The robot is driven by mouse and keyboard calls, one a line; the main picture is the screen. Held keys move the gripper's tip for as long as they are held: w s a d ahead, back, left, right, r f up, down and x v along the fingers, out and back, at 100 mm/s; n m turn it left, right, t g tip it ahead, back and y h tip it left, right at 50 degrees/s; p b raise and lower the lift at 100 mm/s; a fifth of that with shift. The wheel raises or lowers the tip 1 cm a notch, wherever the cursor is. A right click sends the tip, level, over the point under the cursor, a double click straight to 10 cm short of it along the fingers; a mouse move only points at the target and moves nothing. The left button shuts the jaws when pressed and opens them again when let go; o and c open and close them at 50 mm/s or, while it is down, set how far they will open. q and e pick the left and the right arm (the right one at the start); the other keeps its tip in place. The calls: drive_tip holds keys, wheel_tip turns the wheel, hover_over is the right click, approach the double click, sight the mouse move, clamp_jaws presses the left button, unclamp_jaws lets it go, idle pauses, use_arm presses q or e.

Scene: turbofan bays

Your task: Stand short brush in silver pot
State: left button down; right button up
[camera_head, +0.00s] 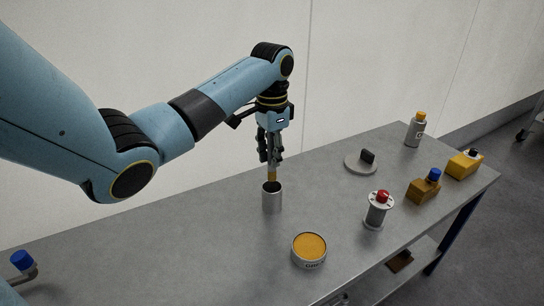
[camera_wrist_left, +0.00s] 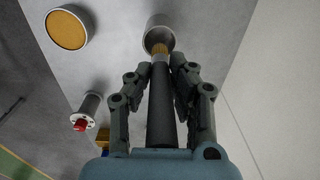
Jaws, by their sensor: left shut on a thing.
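My left gripper (camera_head: 271,158) points down and is shut on the short brush (camera_head: 272,176). The brush hangs upright, its yellow bristles at the bottom. The silver pot (camera_head: 272,202) stands on the table directly below, its dark mouth facing up. In the left wrist view the dark brush handle (camera_wrist_left: 161,110) runs between the fingers, and the bristles show against the mouth of the pot (camera_wrist_left: 155,24). The bristles are at the rim; I cannot tell whether their tip is inside. My right gripper is not in view.
On the grey table (camera_head: 190,235) stand a round tin with an orange top (camera_head: 309,247), a red-topped spool (camera_head: 377,212), a grey disc with a dark block (camera_head: 362,162), a grey bottle (camera_head: 415,132) and two yellow-brown containers (camera_head: 423,190). The table left of the pot is mostly clear.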

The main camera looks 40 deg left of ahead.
sight(272, 170)
use_arm(q)
drive_tip(key=shift+f+b, duration=0.6)
drive_tip(key=shift+f, duration=2.7)
drive_tip(key=c, duration=1.1)
unclamp_jaws()
drive_tip(key=shift+r, duration=6.05)
